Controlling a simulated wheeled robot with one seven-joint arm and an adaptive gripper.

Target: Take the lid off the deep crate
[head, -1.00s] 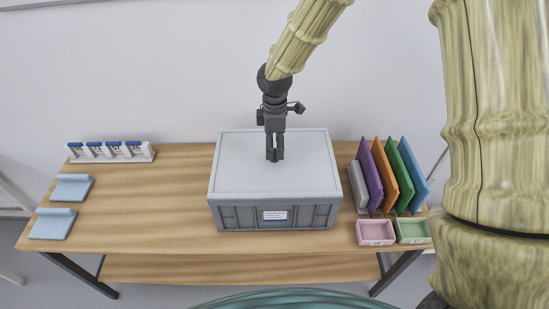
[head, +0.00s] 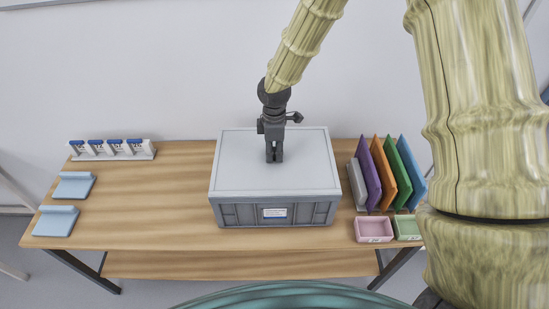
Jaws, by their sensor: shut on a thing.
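The deep crate (head: 240,216) is grey with a white label on its front and stands in the middle of the wooden table. Its pale grey lid (head: 240,165) lies flat on top and covers the crate's inside. My gripper (head: 274,160) points straight down at the middle of the lid. Its fingers are close together and meet the lid's top there. The part it grips is hidden by the fingers, most likely a handle on the lid.
Colored panels (head: 388,172) stand upright right of the crate, with a pink tray (head: 374,230) and a green tray (head: 407,228) in front. Blue holders (head: 56,221) and a rack with labelled pieces (head: 112,149) are at the left. Bare tabletop (head: 150,200) lies left of the crate.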

